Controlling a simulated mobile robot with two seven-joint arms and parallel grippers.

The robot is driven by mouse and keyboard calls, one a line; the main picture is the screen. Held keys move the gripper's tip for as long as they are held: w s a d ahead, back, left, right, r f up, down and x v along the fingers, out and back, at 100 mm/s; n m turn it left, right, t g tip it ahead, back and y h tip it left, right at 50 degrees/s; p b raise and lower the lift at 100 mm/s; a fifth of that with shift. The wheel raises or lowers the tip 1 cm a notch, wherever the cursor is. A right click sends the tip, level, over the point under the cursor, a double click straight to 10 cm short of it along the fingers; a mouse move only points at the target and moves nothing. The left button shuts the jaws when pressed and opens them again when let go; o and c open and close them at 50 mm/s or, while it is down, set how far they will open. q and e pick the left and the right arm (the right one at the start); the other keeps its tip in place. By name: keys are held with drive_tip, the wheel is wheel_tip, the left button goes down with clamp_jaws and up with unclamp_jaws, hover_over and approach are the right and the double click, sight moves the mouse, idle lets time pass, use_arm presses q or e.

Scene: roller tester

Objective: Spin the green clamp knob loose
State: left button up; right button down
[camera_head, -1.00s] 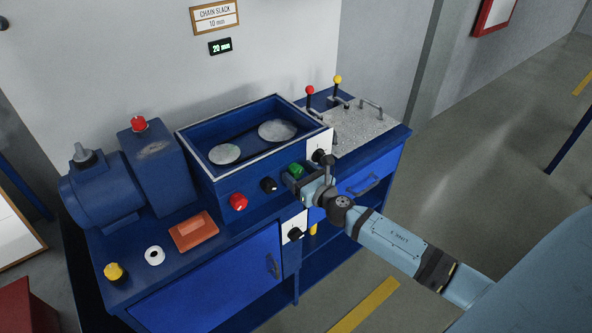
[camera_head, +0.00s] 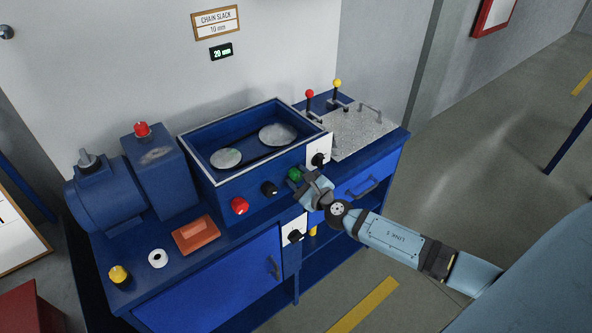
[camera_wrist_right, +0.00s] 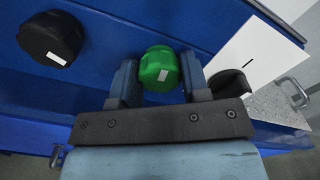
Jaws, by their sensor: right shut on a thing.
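The green clamp knob (camera_head: 294,174) is on the front face of the blue roller box, to the right of a black knob. In the right wrist view the green knob (camera_wrist_right: 160,68) sits between the two fingers of my right gripper (camera_wrist_right: 158,80), with a white mark on its face. My right gripper (camera_head: 301,181) is shut on the knob and partly hides it in the head view. My left gripper is not in view.
A black knob (camera_head: 269,188) and a red knob (camera_head: 239,206) lie left of the green one. A white plate with a black switch (camera_head: 319,159) is close on its right. A display (camera_head: 221,51) reads 20 mm.

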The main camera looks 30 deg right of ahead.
drive_tip(key=shift+r+n, duration=0.1)
drive_tip(key=shift+n, duration=0.4)
drive_tip(key=shift+r+n+p, duration=0.1)
drive_tip(key=shift+n+p, duration=0.6)
drive_tip(key=shift+n, duration=0.1)
drive_tip(key=n+p, duration=0.3)
drive_tip(key=n, duration=0.2)
drive_tip(key=shift+p, duration=0.4)
drive_tip(key=shift+n+p, duration=0.3)
drive_tip(key=shift+n, duration=0.5)
drive_tip(key=shift+f, duration=0.25)
